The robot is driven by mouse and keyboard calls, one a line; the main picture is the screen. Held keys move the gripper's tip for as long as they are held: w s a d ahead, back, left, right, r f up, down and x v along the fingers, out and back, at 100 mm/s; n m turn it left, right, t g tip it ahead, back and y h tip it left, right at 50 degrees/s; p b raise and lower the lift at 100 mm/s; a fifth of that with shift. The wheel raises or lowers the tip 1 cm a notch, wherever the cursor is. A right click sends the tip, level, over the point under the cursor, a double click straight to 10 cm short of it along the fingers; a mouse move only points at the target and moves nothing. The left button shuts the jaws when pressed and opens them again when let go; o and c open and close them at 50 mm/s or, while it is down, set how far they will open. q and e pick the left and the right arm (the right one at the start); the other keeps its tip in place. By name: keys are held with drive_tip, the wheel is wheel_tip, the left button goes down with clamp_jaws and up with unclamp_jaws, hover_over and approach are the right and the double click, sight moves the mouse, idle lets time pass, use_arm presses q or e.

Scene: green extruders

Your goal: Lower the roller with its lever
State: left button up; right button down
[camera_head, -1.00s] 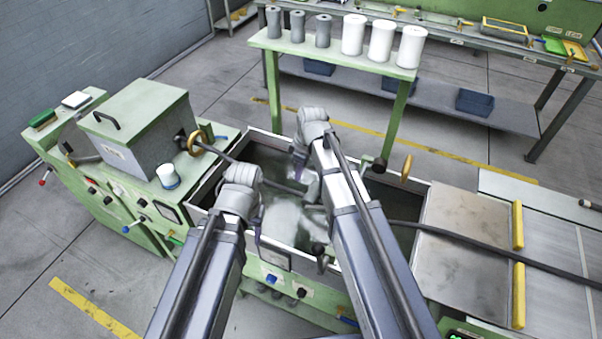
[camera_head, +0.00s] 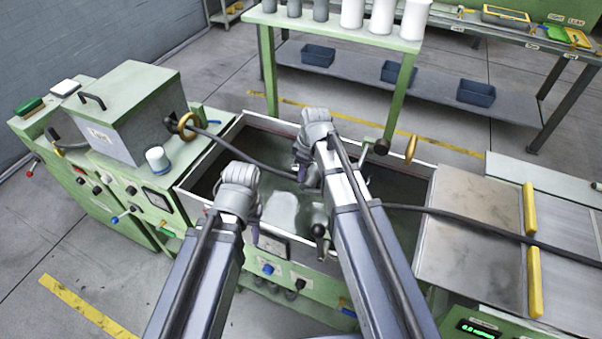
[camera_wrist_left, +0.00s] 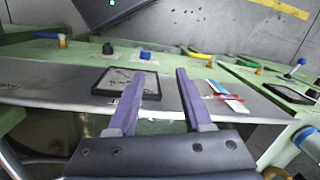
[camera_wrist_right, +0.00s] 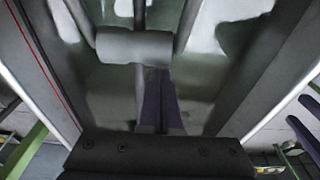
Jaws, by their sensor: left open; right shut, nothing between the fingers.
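A grey roller (camera_wrist_right: 135,45) spans two bars over the water trough (camera_head: 285,208) in the right wrist view. My right gripper (camera_wrist_right: 158,75) is shut and empty, its fingertips at the roller's near edge in the picture; I cannot tell whether they touch. In the head view my right gripper (camera_head: 305,172) is over the trough, partly hidden by its own wrist. A short dark handle (camera_head: 318,230) stands by the trough's near side; I cannot tell whether it is the roller's lever. My left gripper (camera_wrist_left: 158,75) is open and empty, facing a framed display (camera_wrist_left: 125,82) on a panel.
A black cable (camera_head: 470,232) runs from the trough over the metal cover (camera_head: 465,240) at right.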

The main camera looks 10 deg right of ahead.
wheel_tip(320, 180, down, 3)
drive_tip(key=h+b, duration=0.1)
drive_tip(key=b, duration=0.2)
drive_tip(key=shift+s+d+f+g, duration=0.1)
drive_tip(key=shift+d+g, duration=0.05)
drive_tip(key=shift+g, duration=0.25)
drive_tip(key=shift+s+d+f+b, duration=0.15)
drive_tip(key=shift+d+f+b, duration=0.05)
drive_tip(key=shift+f+b, duration=0.2)
drive_tip(key=shift+r, duration=0.15)
drive_tip(key=shift+w+a+r+p, duration=0.35)
drive_tip(key=shift+r+p, duration=0.1)
drive_tip(key=shift+p, duration=0.2)
wheel_tip(320, 180, up, 3)
drive_tip(key=w+a+p, duration=0.1)
drive_tip(key=a+p, duration=0.1)
drive_tip(key=p, duration=0.1)
wheel_tip(320, 180, up, 9)
drive_tip(key=p, duration=0.9)
hover_over(304, 181)
drive_tip(key=w+a, duration=0.2)
drive_tip(key=a, duration=0.1)
drive_tip(key=shift+f, duration=0.2)
